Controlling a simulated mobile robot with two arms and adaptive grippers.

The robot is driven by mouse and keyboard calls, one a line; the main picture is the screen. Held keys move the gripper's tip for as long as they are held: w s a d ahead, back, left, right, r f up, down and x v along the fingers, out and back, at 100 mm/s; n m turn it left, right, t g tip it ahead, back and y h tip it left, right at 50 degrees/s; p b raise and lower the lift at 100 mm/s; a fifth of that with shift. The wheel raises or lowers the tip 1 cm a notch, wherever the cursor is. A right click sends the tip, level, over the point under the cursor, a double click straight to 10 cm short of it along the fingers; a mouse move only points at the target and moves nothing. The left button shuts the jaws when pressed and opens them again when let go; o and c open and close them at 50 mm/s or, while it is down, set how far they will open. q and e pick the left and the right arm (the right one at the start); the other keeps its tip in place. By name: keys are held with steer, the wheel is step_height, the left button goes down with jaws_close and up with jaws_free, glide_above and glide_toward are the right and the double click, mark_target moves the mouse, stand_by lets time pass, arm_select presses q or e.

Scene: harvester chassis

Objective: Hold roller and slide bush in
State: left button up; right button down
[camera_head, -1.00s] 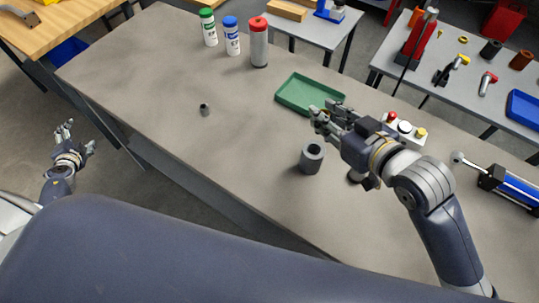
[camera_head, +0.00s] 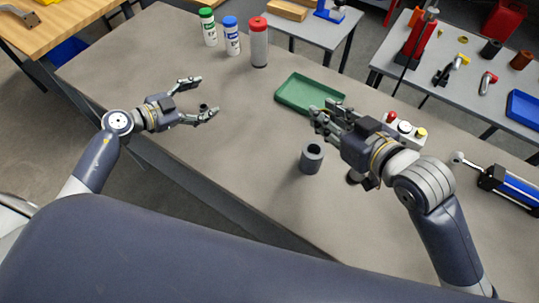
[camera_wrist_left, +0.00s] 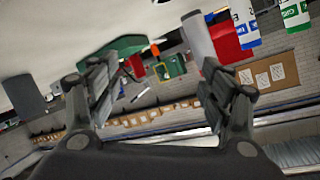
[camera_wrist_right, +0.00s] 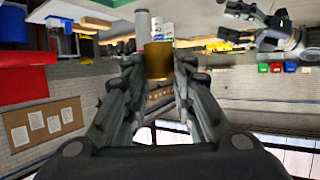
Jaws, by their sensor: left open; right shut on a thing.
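The roller, a grey hollow cylinder (camera_head: 312,158), stands upright on the grey table, its open end up. It seems to be the grey cylinder at the left of the left wrist view (camera_wrist_left: 24,95). My left gripper (camera_head: 206,98) is open over the table, left of the roller. My right gripper (camera_head: 324,114) is shut on the brass-coloured bush (camera_wrist_right: 158,60), beyond the roller. In the head view the fingers hide the bush.
A green tray (camera_head: 292,96) lies beyond the right gripper. A red-capped canister (camera_head: 258,45), a blue-capped bottle (camera_head: 232,38) and a green-capped bottle (camera_head: 208,28) stand at the back. A button box (camera_head: 404,130) sits right of the right gripper.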

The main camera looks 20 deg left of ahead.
mark_target(302, 157)
arm_select(q)
steer(key=s+d+g+h, duration=0.1)
steer(key=s+d, duration=0.1)
steer(key=d, duration=0.2)
steer(key=s+d+f+g+h, duration=0.1)
steer(key=s+d, duration=0.1)
steer(key=d, duration=0.3)
steer(key=s+d+f+h, duration=0.1)
steer(key=s+d, duration=0.1)
steer(key=d, duration=0.3)
steer(key=shift+s+d+f+g, duration=0.1)
steer(key=shift+s+g, duration=0.05)
steer(key=shift+g, duration=0.25)
steer(key=s+d+g, duration=0.1)
steer(key=s+d, duration=0.1)
steer(key=d, duration=0.1)
steer(key=s+d+h, duration=0.1)
steer(key=d, duration=0.2)
steer(key=s+d+g+h, duration=0.1)
steer(key=s+d, duration=0.1)
steer(key=d, duration=0.1)
steer(key=shift+s+d+m+g, duration=0.1)
steer(key=shift+s+m+g, duration=0.2)
steer(key=shift+m, duration=0.1)
steer(key=x, duration=1.1)
steer(key=shift+w+d, duration=0.2)
steer(key=shift+d, duration=0.2)
steer(key=shift+c, duration=0.6)
steer(key=c, duration=1.5)
